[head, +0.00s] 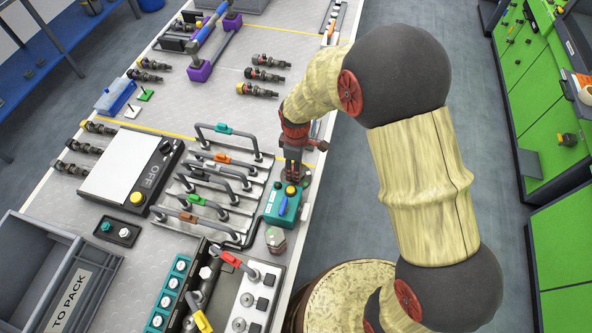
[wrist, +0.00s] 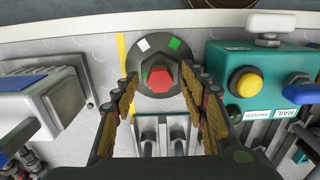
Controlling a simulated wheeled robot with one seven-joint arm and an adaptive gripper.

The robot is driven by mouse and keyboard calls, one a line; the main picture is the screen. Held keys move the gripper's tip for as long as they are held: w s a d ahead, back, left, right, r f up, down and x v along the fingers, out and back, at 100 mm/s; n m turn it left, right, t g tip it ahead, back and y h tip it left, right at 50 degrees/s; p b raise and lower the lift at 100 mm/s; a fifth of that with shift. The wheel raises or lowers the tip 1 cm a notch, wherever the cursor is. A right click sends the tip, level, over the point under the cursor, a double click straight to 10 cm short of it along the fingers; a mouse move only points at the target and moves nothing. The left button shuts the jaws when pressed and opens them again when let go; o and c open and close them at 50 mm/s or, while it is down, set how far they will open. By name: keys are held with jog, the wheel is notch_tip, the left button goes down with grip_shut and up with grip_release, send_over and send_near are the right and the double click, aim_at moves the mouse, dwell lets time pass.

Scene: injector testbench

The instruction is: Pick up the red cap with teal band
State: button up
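In the wrist view, a dark round piece with a red hexagonal centre (wrist: 158,77) lies on the grey bench top. Its dark ring carries a green patch and a white patch; I cannot make out a full teal band. My gripper (wrist: 162,88) is open, with one finger to each side of this piece and nothing visibly held. In the head view, my gripper (head: 292,172) points down over the bench near its right edge, just above the teal box (head: 272,213). It hides the red-centred piece there.
The teal box with a yellow button (wrist: 245,82) stands close on the right in the wrist view. In the head view, a row of metal handles (head: 215,180) is left of my gripper and a small jar (head: 276,240) is below the box. A grey crate (head: 90,275) is at lower left.

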jog(key=shift+c, duration=1.2)
jog(key=c, duration=0.6)
